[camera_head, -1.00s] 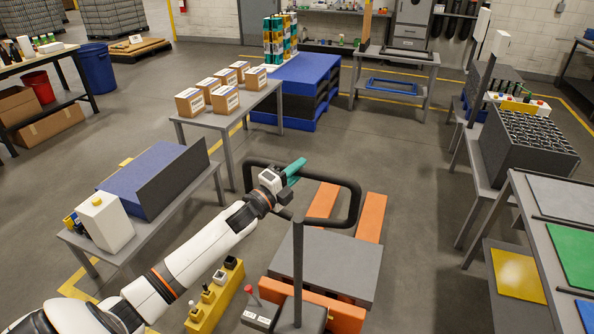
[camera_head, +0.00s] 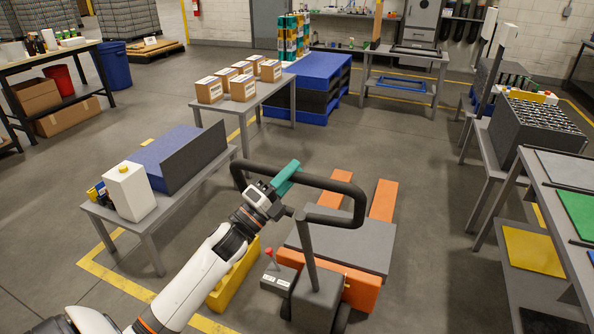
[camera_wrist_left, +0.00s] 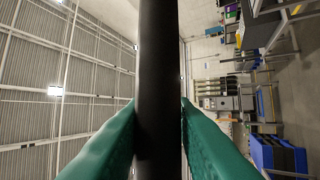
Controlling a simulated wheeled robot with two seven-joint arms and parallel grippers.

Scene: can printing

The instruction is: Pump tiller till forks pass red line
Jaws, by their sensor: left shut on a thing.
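The black tiller handle (camera_head: 343,187) is a loop on a dark post (camera_head: 309,252), which leans back toward the left. My left gripper (camera_head: 285,178), with teal fingers, is shut on the left part of the loop. In the left wrist view the black handle bar (camera_wrist_left: 159,80) runs between the two teal fingers. The orange forks (camera_head: 384,200) lie low beyond the grey plate (camera_head: 343,246) of the pallet jack. A small red-tipped lever (camera_head: 269,254) stands beside the post. I see no red line. My right gripper is out of view.
A yellow block (camera_head: 232,277) stands on the floor left of the jack. A table with a blue-topped unit (camera_head: 165,158) is at left, and a table with cardboard boxes (camera_head: 243,87) behind. Benches (camera_head: 535,250) line the right. Floor beyond the forks is open.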

